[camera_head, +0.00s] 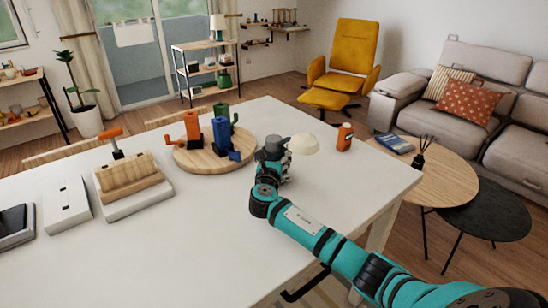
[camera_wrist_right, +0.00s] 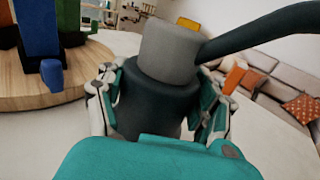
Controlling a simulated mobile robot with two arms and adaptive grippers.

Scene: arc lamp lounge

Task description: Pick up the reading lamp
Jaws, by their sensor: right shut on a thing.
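The reading lamp has a cream dome shade (camera_head: 304,144), which shows just right of my right gripper (camera_head: 274,163) in the head view. In the right wrist view the lamp shows as a dark cylindrical base (camera_wrist_right: 155,100) with a grey upper part (camera_wrist_right: 170,50) and a black arm (camera_wrist_right: 265,32) running off to the right. My right gripper is shut on the dark base, with a finger on each side. My gripper hides much of the lamp in the head view, and I cannot tell whether its underside touches the table. My left gripper is not in view.
A round wooden board (camera_head: 178,158) with blue, orange and green items stands left of the lamp on the white table (camera_head: 215,210). An orange bottle (camera_head: 345,137) stands to the right, near the table's edge. The tabletop in front of the board is clear.

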